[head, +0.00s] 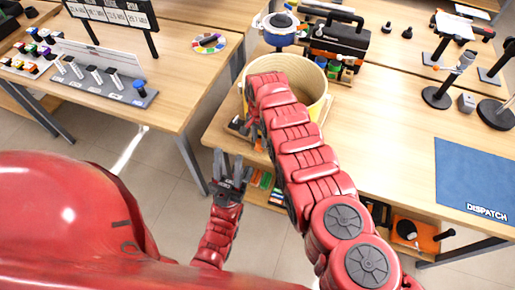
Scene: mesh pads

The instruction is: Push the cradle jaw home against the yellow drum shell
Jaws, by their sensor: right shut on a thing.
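The yellow drum shell (316,88) is an open, pale yellow cylinder standing at the near left edge of the right-hand table. My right arm reaches over its near left side and hides part of it. My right gripper (252,132) points down beside the shell's near left wall, shut on a small part that I take to be the cradle jaw; the arm mostly hides it. I cannot tell whether the jaw touches the shell. My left gripper (230,166) is open and empty, in front of the table edge and lower left of the shell.
Behind the shell stand a blue-and-white pot (280,28) and a black toolbox (335,38). A blue dispatch mat (472,178) lies at the right, with black stands (437,97) beyond it. The tabletop between shell and mat is clear. A second table (180,85) stands left across a floor gap.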

